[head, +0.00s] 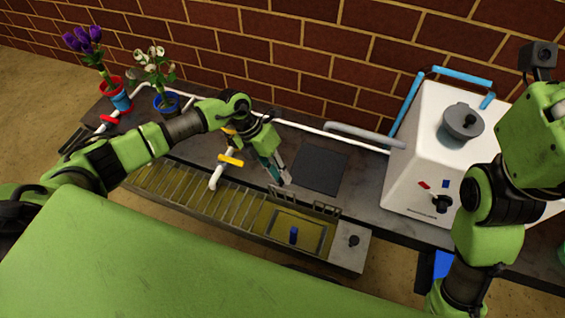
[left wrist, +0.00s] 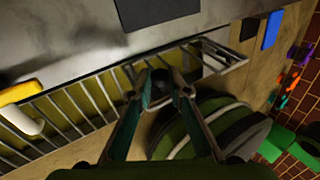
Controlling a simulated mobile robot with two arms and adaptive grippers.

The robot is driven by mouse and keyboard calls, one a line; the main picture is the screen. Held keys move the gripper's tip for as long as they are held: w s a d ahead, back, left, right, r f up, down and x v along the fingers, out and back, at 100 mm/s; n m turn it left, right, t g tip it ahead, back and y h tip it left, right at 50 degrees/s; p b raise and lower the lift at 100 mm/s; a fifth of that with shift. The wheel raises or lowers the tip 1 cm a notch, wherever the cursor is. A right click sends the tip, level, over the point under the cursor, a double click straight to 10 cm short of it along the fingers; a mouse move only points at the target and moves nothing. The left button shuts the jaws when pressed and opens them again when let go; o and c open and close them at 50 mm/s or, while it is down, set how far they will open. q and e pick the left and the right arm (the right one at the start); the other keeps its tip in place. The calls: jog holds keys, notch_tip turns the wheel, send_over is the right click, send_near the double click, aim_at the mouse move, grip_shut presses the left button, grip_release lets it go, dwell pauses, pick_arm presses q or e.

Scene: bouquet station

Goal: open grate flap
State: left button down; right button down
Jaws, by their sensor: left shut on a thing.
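The grate (head: 190,192) covers the left part of a long trough at the bench's front edge. To its right, the barred grate flap (head: 312,207) stands raised along the back edge of an uncovered basin section. My left gripper (head: 284,181) is at the flap's left end, pointing down. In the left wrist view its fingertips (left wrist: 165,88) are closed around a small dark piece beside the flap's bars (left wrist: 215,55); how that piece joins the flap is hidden. My right arm is at the right; its gripper is not visible.
A blue knob (head: 293,235) stands in the open basin. A white pipe with a yellow handle (head: 231,160) is left of my left gripper. A dark square plate (head: 320,168) lies behind the flap. A white machine (head: 432,150) stands right; flowerpots (head: 166,104) stand far left.

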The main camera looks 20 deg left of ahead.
pick_arm(q)
jog(key=shift+s+a, duration=0.1)
jog(key=shift+s, duration=0.4)
jog(key=c, duration=1.9)
grip_release()
jog(key=shift+w, duration=0.1)
jog(key=v, duration=1.2)
